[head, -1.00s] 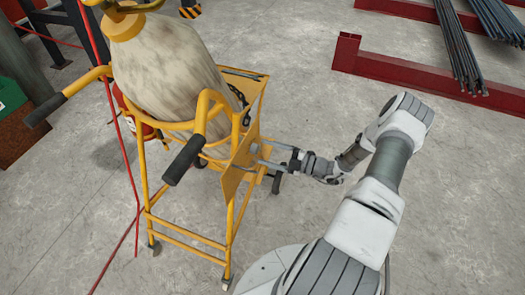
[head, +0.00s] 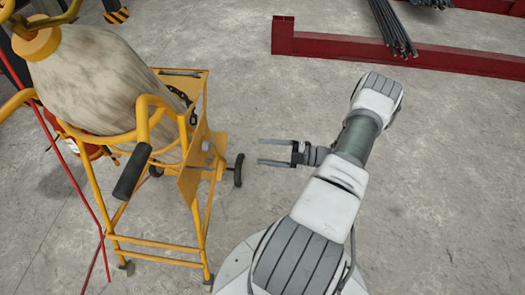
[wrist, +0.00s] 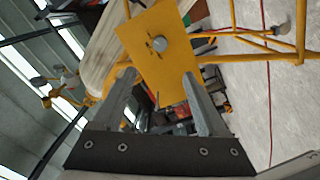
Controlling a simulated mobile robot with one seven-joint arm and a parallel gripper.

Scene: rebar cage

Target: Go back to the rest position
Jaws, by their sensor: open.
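My gripper (head: 262,152) is open and empty, its two fingers pointing left toward the yellow cart (head: 202,235). In the head view there is a clear gap of bare floor between the fingertips and the cart. In the wrist view the two fingers (wrist: 160,95) stand apart with nothing between them. Beyond them is the cart's yellow plate (wrist: 140,45) with a round grey knob (wrist: 160,43). The cart carries a large, dirty beige cylinder-like body (head: 100,85).
A red steel beam (head: 330,45) lies across the floor at the back, with dark rebar bundles (head: 390,25) over it. A thin red line (head: 75,185) runs down at the left. The concrete floor right of my arm is clear.

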